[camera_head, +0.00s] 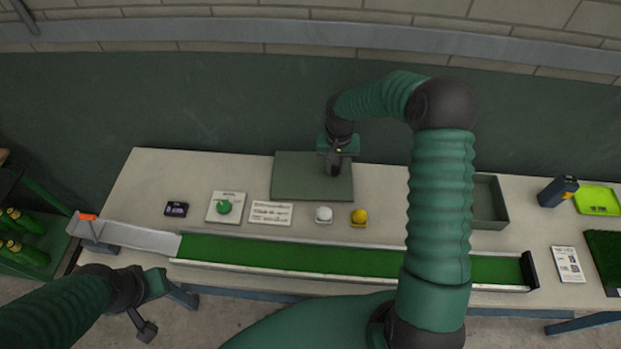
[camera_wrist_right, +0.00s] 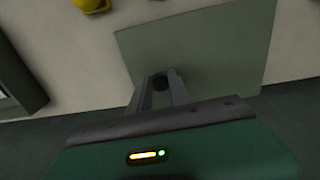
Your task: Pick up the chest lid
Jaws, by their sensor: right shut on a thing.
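The chest lid (camera_head: 297,180) is a flat grey-green panel at the back middle of the table. It also shows in the right wrist view (camera_wrist_right: 215,50). My right gripper (camera_head: 335,172) is over the right part of the lid, pointing down. In the right wrist view its fingers (camera_wrist_right: 163,88) are closed on a small dark knob (camera_wrist_right: 165,78) on the lid. I cannot tell whether the lid is lifted off the table. The open grey-green chest (camera_head: 490,203) stands to the right, partly behind my right arm. My left gripper (camera_head: 147,308) is low at the front left, away from the lid; its fingers are unclear.
A long green turf track (camera_head: 290,254) runs along the front edge. A dark yellow-topped device (camera_head: 557,191) and a lime tray (camera_head: 597,200) stand at the right. A wall rises behind.

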